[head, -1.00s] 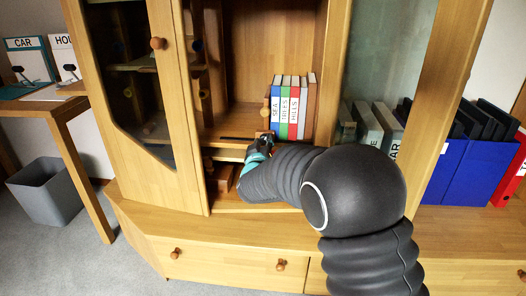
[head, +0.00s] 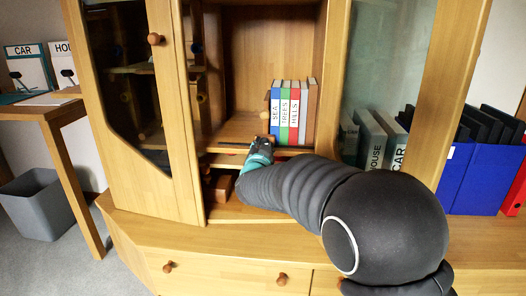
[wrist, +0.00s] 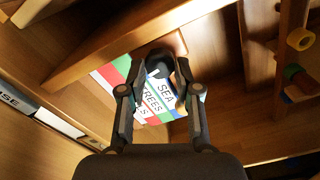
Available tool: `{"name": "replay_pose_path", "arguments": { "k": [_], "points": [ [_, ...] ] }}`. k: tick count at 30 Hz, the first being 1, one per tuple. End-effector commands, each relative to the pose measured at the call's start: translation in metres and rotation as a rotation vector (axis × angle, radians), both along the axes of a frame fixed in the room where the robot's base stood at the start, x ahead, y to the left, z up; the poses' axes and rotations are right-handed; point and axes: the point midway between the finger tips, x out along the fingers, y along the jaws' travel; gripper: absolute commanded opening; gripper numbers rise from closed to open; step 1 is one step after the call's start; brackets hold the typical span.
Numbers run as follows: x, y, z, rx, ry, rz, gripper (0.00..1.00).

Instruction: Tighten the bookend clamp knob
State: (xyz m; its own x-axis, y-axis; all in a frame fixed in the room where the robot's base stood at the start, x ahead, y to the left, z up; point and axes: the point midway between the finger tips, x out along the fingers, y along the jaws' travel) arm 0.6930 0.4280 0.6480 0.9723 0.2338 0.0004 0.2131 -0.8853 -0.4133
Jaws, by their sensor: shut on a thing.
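The books (head: 294,113), with spines reading SEA, TREES and HILLS, stand upright on the cabinet shelf. They also show in the wrist view (wrist: 152,101). The wooden bookend (head: 266,112) shows as a small light piece at their left side. My gripper (head: 262,143) is at the front foot of the books, by the shelf edge. In the wrist view my gripper (wrist: 160,62) has its black fingers drawn in around a small dark part in front of the spines, which I take for the clamp knob. The fingers hide most of it, and its turn cannot be seen.
The open cabinet door (head: 138,120) stands left of the opening. Wooden pieces (head: 219,187) lie in the lower compartment. Behind the glass at right are grey binders (head: 373,137). A blue binder (head: 470,178) stands further right. The shelf left of the books is clear.

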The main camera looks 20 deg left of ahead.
Motion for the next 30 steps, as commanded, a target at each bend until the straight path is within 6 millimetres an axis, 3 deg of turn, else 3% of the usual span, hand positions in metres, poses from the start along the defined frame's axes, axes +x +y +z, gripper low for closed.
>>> {"name": "replay_pose_path", "arguments": {
  "k": [12,27,28,30],
  "points": [
    [0.0000,-0.0002,-0.0006,0.158,0.039,0.000,0.00],
    [0.0001,-0.0003,-0.0006,0.175,0.043,0.000,0.00],
    [0.0001,-0.0003,-0.0006,0.175,0.043,0.000,0.37],
    [0.0001,-0.0003,-0.0006,0.174,0.043,0.000,0.55]
  ]
}}
